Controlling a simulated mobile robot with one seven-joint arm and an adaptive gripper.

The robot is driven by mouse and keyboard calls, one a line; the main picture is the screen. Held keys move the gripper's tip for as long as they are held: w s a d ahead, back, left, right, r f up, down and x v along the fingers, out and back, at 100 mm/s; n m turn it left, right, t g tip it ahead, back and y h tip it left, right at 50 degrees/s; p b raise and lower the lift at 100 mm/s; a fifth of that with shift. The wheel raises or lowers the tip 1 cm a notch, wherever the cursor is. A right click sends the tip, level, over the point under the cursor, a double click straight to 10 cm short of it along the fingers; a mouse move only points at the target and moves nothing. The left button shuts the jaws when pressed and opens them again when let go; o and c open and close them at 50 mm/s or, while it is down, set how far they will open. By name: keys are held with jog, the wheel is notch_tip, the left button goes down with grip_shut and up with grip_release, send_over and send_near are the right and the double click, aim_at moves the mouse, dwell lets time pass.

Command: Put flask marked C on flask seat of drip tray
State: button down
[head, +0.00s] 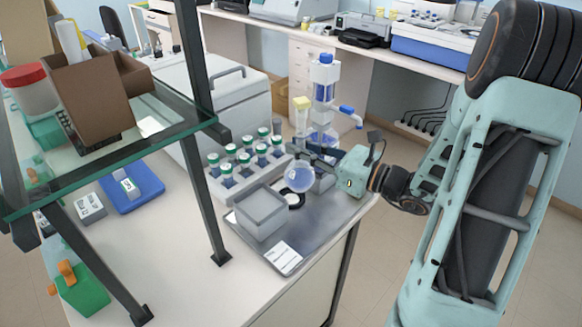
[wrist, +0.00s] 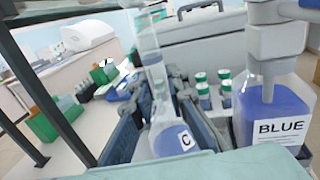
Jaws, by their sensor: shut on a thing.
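The flask marked C (wrist: 172,139) is clear, with a round bulb, a long neck and a white label reading C. My gripper (wrist: 160,100) is shut on it, with one finger on each side of the neck. In the head view the bulb (head: 299,177) hangs below my gripper (head: 312,157), over the grey drip tray (head: 318,227). A dark ring (head: 291,200), apparently the flask seat, lies on the tray just below the bulb and is partly hidden by it. I cannot tell whether the bulb touches the ring.
A grey box (head: 260,213) and a white card (head: 284,257) are on the tray. A rack of green-and-white-capped vials (head: 240,160) stands behind left. A bottle labelled BLUE (wrist: 272,105) is close right of my gripper. A black shelf post (head: 200,130) stands left.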

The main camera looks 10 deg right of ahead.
jog(key=w+a+f, duration=0.1)
jog(key=w+f, duration=0.3)
jog(key=f, duration=0.4)
jog(key=shift+w+f, duration=0.2)
jog(key=shift+f, duration=0.15)
jog(key=shift+a, duration=0.1)
jog(key=shift+f, duration=0.15)
jog(key=c, duration=1.9)
grip_release()
jog(key=shift+f, duration=0.1)
jog(key=b+v, duration=0.1)
jog(key=v, duration=1.1)
jog(key=shift+r+b, duration=0.3)
jog(key=shift+b, duration=0.05)
